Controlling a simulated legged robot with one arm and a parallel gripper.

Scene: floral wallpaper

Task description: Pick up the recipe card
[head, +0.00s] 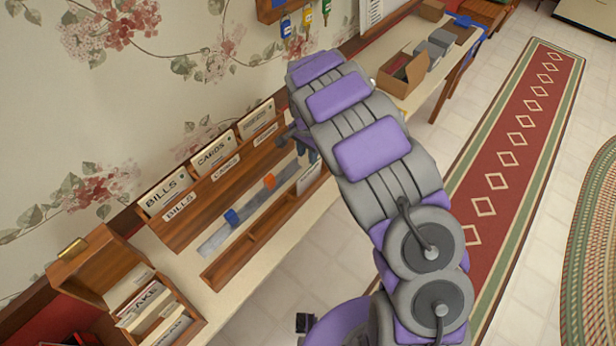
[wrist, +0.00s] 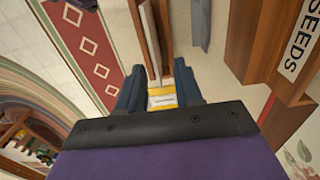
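A pale card (head: 311,176) stands in the front slot of the wooden organizer (head: 228,262), near its right end, partly behind my arm. My gripper (head: 303,148) is at that end of the organizer, close to the card and partly hidden by the arm. In the wrist view my gripper (wrist: 158,88) has its two dark fingers apart. A thin pale upright edge, likely the card (wrist: 150,45), points down into the gap. A yellow and white labelled piece (wrist: 162,99) shows between the fingers. I cannot tell whether it belongs to the card or whether the fingers touch anything.
Back slots hold cards marked BILLS (head: 166,192) and CARDS (head: 211,152). Blue (head: 232,217) and orange (head: 269,181) clips sit on a grey strip. A wooden recipe box (head: 100,270) stands at lower left. An open cardboard box (head: 403,75) lies farther along the table.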

